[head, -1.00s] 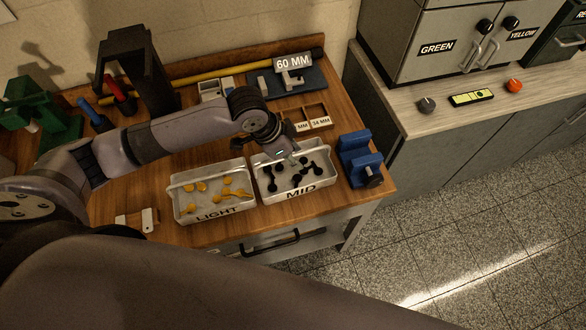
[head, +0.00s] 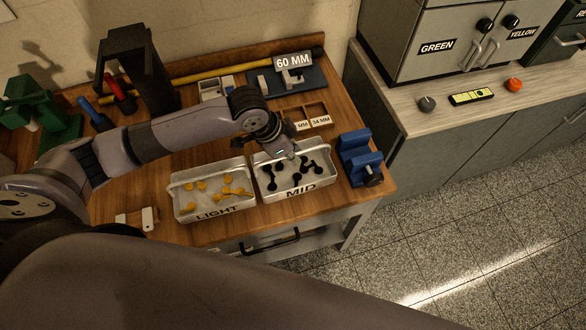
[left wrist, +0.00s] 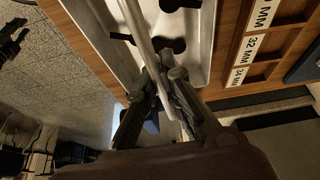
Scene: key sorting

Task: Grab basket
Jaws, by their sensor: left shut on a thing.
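The basket marked MID (head: 324,187) is a white tray holding several dark keys, at the front right of the wooden bench. The basket marked LIGHT (head: 185,213) stands just left of it with several yellow keys. My left gripper (head: 290,152) is at the MID basket, reaching down over its back part. In the left wrist view my left gripper (left wrist: 162,78) is shut on the thin basket handle (left wrist: 137,25), with the basket wall (left wrist: 206,40) beside it. In the head view the gripper hides part of the handle.
A blue vise (head: 358,160) stands close to the right of the MID basket. Behind are a small wooden tray (head: 316,110) with size labels and a 60 MM sign (head: 293,62). A counter (head: 450,115) is at the right, across a floor gap.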

